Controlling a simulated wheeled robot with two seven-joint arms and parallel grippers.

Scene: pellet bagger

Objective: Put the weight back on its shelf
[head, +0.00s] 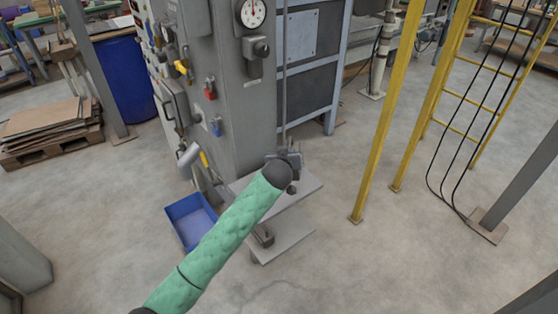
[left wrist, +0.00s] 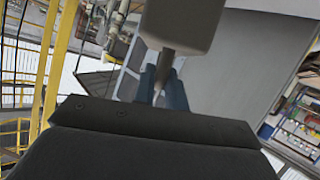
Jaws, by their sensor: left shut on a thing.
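My left gripper (head: 290,158) is at the end of the green-sleeved arm, over the upper grey shelf plate (head: 308,187) beside the grey machine cabinet. In the left wrist view its blue-grey fingers (left wrist: 163,88) are shut on the narrow stem of a grey block, which I take for the weight (left wrist: 180,25). In the head view the wrist and gripper mostly hide what is held, so I cannot tell whether it touches the plate. A lower grey plate (head: 292,238) sits below, with a small dark item (head: 263,236) partly hidden by my arm. My right gripper is not in view.
The cabinet (head: 245,110) with a dial gauge (head: 251,13) and levers stands just behind the shelf. A blue bin (head: 186,209) is on the floor at left. Yellow posts (head: 383,125) rise at right. Open floor lies between the shelf and the posts.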

